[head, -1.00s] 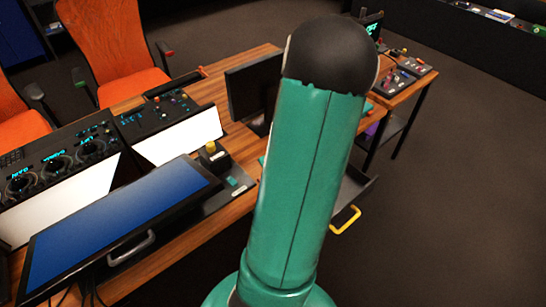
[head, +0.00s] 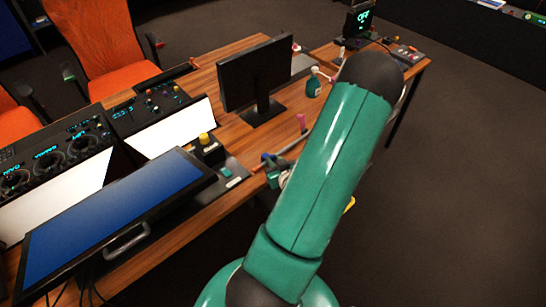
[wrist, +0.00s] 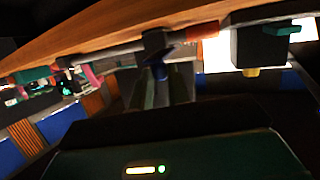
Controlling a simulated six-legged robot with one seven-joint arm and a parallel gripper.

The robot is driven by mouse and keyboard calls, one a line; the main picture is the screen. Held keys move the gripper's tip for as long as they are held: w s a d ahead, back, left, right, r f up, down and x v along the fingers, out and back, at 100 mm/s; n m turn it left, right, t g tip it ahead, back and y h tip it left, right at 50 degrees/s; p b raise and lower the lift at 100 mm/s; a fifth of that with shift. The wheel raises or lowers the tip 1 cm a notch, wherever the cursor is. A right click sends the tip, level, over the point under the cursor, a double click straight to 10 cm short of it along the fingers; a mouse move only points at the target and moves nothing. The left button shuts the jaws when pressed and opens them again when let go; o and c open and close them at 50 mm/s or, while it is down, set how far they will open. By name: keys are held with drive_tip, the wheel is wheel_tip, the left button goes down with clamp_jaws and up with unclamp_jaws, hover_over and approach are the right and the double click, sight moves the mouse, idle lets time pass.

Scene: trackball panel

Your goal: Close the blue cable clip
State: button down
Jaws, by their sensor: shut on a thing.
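A small dark blue piece, which looks like the blue cable clip (wrist: 158,57), shows in the middle of the wrist view on a grey rail (wrist: 112,52) along the wooden table edge. My gripper (wrist: 160,78) reaches up to it, with its fingers close together and shut on it. Shadow and blur hide the clip's exact shape and whether it is open or closed. In the head view my gripper (head: 279,177) is at the table's front edge, partly behind my green arm. A bit of blue (head: 269,157) shows beside it on the rail.
A black box with a yellow knob (head: 206,146) stands left of my gripper. A monitor (head: 256,77), a green spray bottle (head: 313,86) and a pink upright piece (head: 302,122) stand behind. A yellow handle (head: 350,204) shows right of my arm. The floor at right is clear.

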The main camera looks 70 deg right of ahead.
drive_tip(key=shift+s+f+t+h, duration=0.1)
drive_tip(key=shift+f+t+h, duration=0.2)
drive_tip(key=shift+f+t, duration=0.2)
drive_tip(key=c, duration=1.3)
unclamp_jaws()
drive_tip(key=shift+c, duration=0.2)
drive_tip(key=shift+s+a+r, duration=0.1)
